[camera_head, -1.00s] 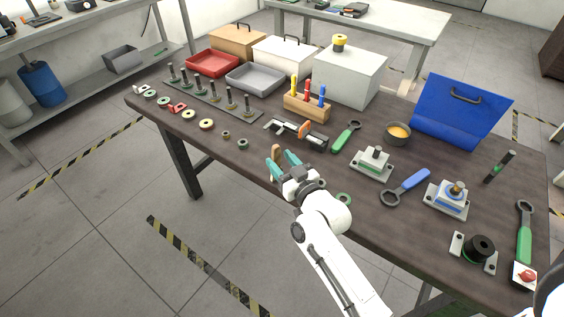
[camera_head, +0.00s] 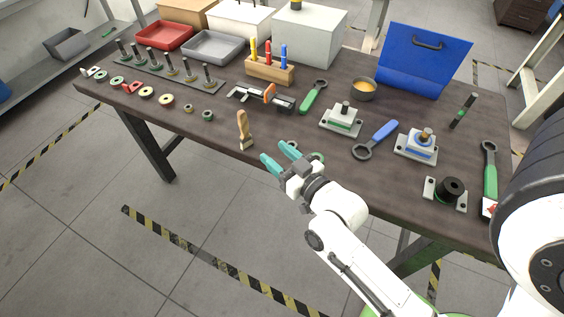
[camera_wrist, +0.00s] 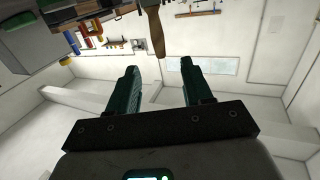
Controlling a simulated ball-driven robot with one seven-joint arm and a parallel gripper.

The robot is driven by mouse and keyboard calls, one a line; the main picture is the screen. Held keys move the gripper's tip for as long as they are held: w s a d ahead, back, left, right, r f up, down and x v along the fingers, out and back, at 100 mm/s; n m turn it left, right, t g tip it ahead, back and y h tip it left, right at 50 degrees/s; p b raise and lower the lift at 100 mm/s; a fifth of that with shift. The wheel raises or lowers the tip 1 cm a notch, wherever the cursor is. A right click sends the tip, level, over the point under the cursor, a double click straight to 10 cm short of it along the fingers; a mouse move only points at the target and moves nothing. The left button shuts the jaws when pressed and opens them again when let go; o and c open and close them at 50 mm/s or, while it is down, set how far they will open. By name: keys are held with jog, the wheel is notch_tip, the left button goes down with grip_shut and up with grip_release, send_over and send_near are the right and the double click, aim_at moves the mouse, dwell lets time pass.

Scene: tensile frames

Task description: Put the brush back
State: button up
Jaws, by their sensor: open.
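The brush (camera_head: 244,128) has a tan wooden handle and is at the front edge of the dark workbench, left of my gripper. Whether it stands or lies there is hard to tell. In the wrist view its handle (camera_wrist: 156,35) shows just beyond the gap between the fingers. My gripper (camera_head: 277,155) has teal fingers, is open and empty, and is apart from the brush. Both fingers also show spread in the wrist view (camera_wrist: 158,70). A dark round pot (camera_head: 364,97) with orange-yellow contents stands farther back on the bench.
Behind the brush lie a caliper-like tool (camera_head: 262,97) and a green-handled wrench (camera_head: 313,97). A wooden block (camera_head: 270,72) holds coloured-handled tools. Fixtures (camera_head: 341,120) and a blue-handled wrench (camera_head: 376,139) are to the right. Small rings (camera_head: 166,100) line the left front edge.

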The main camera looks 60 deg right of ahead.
jog(key=s+a+f+n+g+y, duration=0.3)
jog(key=s+a+f+g+y, duration=0.25)
jog(key=a+f+g, duration=0.5)
jog(key=s+a+g, duration=0.1)
jog(key=s+g, duration=0.4)
jog(key=s, duration=0.2)
jog(key=shift+s+n, duration=0.2)
jog(key=shift+n, duration=0.1)
